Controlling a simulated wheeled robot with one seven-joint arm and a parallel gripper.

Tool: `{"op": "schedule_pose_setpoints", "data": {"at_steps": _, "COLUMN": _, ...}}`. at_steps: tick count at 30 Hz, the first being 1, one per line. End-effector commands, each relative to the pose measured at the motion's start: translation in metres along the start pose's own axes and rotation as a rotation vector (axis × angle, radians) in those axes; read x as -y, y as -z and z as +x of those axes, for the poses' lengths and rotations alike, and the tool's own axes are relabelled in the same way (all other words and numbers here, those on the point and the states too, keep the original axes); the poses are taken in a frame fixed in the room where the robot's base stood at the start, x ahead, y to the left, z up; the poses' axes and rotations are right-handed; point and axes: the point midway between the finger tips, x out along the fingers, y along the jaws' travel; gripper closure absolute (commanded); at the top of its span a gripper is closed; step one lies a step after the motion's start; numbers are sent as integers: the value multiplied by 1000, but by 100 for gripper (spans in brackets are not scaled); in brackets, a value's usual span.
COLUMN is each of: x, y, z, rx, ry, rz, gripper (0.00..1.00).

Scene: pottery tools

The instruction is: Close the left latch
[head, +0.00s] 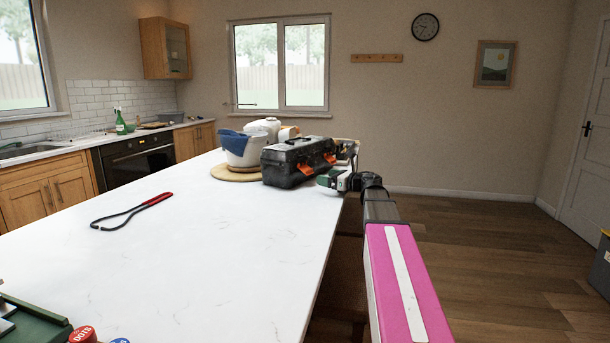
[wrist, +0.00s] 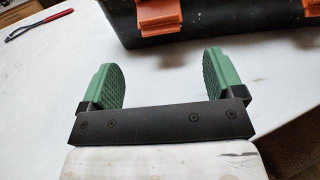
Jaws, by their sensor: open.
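A black toolbox (head: 283,172) with a dark lid and handle stands on the white worktop. It has two orange latches on its front. The left latch (head: 302,168) shows in the wrist view (wrist: 158,18) at the top, jutting out from the box wall. The right latch (head: 329,158) is cut off at the top right of the wrist view (wrist: 285,5). I cannot tell surely whether either is fastened. My gripper (wrist: 166,78) has green ribbed fingers, spread apart and empty. It is in front of the box, not touching the latches.
The white worktop (head: 190,240) is mostly clear. A red-handled tool (head: 156,199) lies left of the box. The worktop's right edge runs beside my arm.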

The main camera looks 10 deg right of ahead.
Motion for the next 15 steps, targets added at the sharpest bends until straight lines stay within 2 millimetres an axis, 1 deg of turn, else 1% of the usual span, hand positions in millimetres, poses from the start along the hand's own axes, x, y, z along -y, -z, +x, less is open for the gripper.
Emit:
{"op": "schedule_pose_setpoints", "data": {"at_steps": 9, "x": 2, "y": -1, "z": 56, "rx": 2, "ry": -1, "rz": 3, "gripper": 13}}
{"op": "schedule_pose_setpoints", "data": {"at_steps": 15, "x": 2, "y": -1, "z": 85, "rx": 2, "ry": 1, "rz": 4, "gripper": 13}}
